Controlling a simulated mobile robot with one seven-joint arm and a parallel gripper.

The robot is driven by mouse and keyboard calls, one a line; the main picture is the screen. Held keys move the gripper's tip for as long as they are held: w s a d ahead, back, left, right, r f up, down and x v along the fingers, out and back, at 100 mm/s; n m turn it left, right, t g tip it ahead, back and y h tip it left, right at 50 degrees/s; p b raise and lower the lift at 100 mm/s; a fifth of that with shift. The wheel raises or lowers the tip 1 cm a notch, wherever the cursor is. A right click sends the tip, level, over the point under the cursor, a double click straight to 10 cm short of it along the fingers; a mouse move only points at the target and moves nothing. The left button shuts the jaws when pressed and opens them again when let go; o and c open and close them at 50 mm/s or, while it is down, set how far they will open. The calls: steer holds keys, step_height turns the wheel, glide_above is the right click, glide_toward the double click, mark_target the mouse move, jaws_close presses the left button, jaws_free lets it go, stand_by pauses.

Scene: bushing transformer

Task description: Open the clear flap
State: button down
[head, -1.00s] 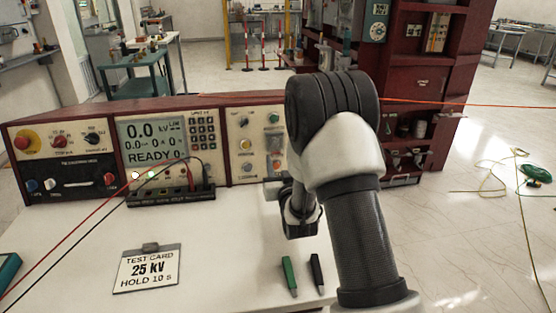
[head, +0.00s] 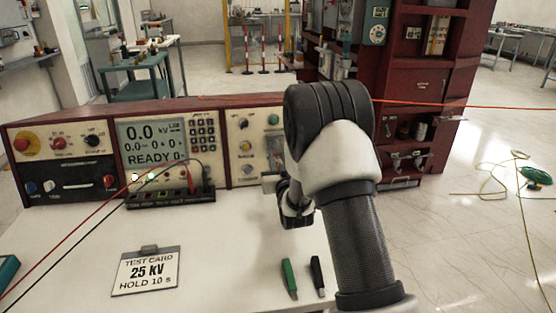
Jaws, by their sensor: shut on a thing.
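The tester's control panel (head: 244,150) stands on the white bench, with buttons on its right section. My gripper (head: 270,183) is low in front of this right section, partly hidden behind my own arm. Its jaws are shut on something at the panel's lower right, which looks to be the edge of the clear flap. The flap's outline cannot be made out, being see-through and largely behind my arm. How far it is open cannot be told.
A test card (head: 147,270) lies on the bench front. A green marker (head: 289,278) and a black marker (head: 317,275) lie below my gripper. A black terminal strip (head: 170,197) with red and black leads sits left of my gripper.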

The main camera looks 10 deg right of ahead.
steer(key=shift+r, duration=0.15)
steer(key=p, duration=0.1)
steer(key=r+g+p, duration=0.1)
steer(key=shift+s+r+p, duration=0.15)
steer(key=shift+s+p, duration=0.15)
steer(key=shift+p, duration=0.1)
steer(key=g+p, duration=1.2)
steer(key=p, duration=0.7)
glide_toward(279, 151)
steer(key=s+a, duration=0.1)
steer(key=g+p, duration=0.1)
steer(key=p, duration=0.1)
steer(key=g+p, duration=0.2)
steer(key=shift+w+r+p, duration=0.1)
steer(key=shift+w+p, duration=0.2)
steer(key=shift+w, duration=0.05)
steer(key=shift+g, duration=0.4)
